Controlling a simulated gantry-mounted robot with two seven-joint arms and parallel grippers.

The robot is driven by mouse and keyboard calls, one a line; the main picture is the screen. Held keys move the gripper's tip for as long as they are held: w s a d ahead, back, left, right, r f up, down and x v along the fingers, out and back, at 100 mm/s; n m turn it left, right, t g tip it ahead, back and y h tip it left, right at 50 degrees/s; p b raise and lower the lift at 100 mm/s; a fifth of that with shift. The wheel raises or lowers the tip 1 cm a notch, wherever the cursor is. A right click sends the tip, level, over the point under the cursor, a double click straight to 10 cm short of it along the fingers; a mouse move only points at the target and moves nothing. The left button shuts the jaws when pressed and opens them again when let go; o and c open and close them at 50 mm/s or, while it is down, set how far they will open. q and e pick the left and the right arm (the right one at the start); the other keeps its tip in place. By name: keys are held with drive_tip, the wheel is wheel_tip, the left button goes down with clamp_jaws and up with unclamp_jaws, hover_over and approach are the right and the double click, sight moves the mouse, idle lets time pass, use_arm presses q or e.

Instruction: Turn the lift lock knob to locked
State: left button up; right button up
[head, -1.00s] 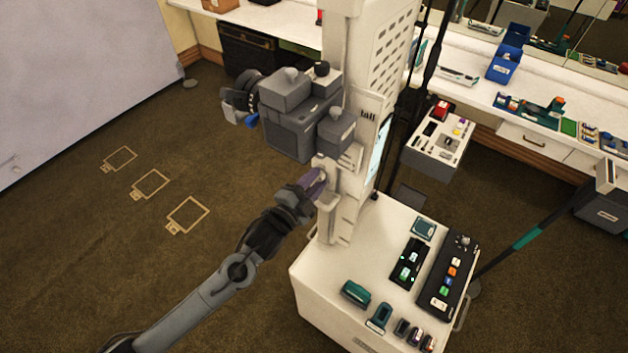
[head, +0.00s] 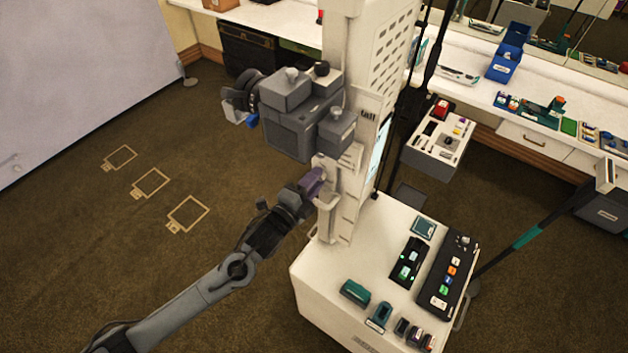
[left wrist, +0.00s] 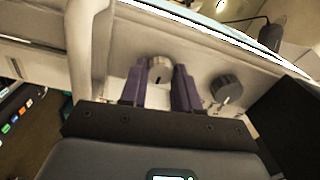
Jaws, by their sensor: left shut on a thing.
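My left gripper (left wrist: 159,88) has its purple fingers either side of a round, pale metallic knob (left wrist: 159,70) on the cream column and is shut on it. The knob has a dark line on its face; no lock label can be read. A second, dark grey knob (left wrist: 227,90) sits on the same panel to the right, apart from the fingers. In the head view the left gripper (head: 312,184) is against the side of the column (head: 345,205), beside a cream handle (head: 328,198), and hides the knob. My right gripper is not in view.
A grey camera-like unit (head: 300,125) juts from the column just above my gripper. The cart top (head: 325,270) below holds button panels and small teal and black items. A white bench (head: 480,100) runs behind. The floor at left is open, with taped outlines (head: 150,183).

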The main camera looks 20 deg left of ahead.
use_arm(q)
drive_tip(key=o, duration=1.1)
drive_tip(key=shift+c, duration=0.2)
drive_tip(key=shift+s, duration=0.1)
drive_tip(key=b+v, duration=0.2)
drive_tip(key=v, duration=0.8)
drive_tip(key=shift+s, duration=0.3)
drive_tip(key=shift+a, duration=0.1)
